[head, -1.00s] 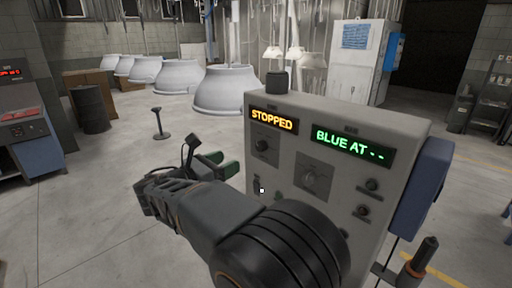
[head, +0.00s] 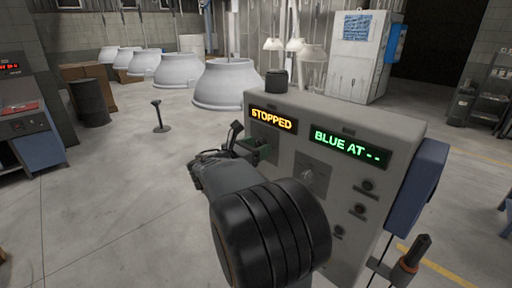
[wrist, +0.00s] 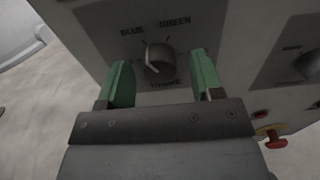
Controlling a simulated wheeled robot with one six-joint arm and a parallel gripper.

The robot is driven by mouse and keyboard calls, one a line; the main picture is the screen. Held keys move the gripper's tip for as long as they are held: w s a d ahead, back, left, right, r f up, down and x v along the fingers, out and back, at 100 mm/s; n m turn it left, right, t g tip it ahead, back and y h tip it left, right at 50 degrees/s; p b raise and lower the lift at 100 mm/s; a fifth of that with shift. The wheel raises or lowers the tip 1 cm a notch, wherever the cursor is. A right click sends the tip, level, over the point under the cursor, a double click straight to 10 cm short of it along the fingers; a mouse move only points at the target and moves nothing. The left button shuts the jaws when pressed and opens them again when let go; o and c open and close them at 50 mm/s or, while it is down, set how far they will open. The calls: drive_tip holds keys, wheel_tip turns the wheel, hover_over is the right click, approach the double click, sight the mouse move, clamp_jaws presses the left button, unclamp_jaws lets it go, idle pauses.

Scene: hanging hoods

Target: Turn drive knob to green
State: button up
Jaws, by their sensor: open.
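The drive knob (wrist: 159,59) is a grey round knob on the panel in the wrist view. The label BLUE (wrist: 132,31) is at its upper left and GREEN (wrist: 175,22) at its upper right. A pale edge shows on the knob's left side; I cannot tell surely where it points. My gripper (wrist: 160,72) is open, with one green finger on each side of the knob and gaps between. In the head view my gripper (head: 252,150) is at the panel's left part and hides the knob.
The grey control box (head: 400,127) shows STOPPED (head: 272,119) in orange and BLUE AT - - (head: 347,145) in green. A larger dial (head: 313,178) and several small buttons are right of my gripper. White hoods (head: 222,85) hang behind.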

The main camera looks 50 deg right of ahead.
drive_tip(key=shift+c, duration=0.2)
drive_tip(key=c, duration=0.9)
drive_tip(key=shift+f+b, duration=0.1)
drive_tip(key=shift+b, duration=0.35)
drive_tip(key=m+b, duration=1.1)
drive_tip(key=b, duration=0.4)
drive_tip(key=shift+m, duration=0.3)
drive_tip(key=shift+r, duration=0.2)
